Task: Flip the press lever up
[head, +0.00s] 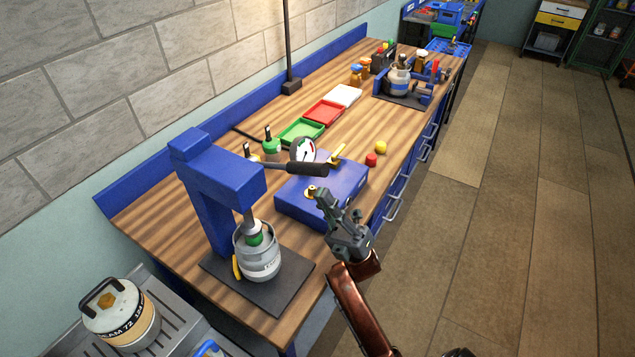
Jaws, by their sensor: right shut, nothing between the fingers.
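The blue press (215,180) stands on the near left part of the wooden bench. Its lever has a black grip (307,169) and points to the right, roughly level in the picture, over a blue box. A small silver keg (260,262) stands under the press head, on the dark base plate (284,293). My right gripper (322,196) is shut and empty. It shows just below and to the right of the lever's grip, in front of the blue box, with a small visible gap to the grip. My left gripper is out of view.
The blue box (290,205) carries a round gauge (303,150). Green (302,131) and red (325,111) trays lie farther back. Another keg (122,315) stands on a metal surface at the lower left.

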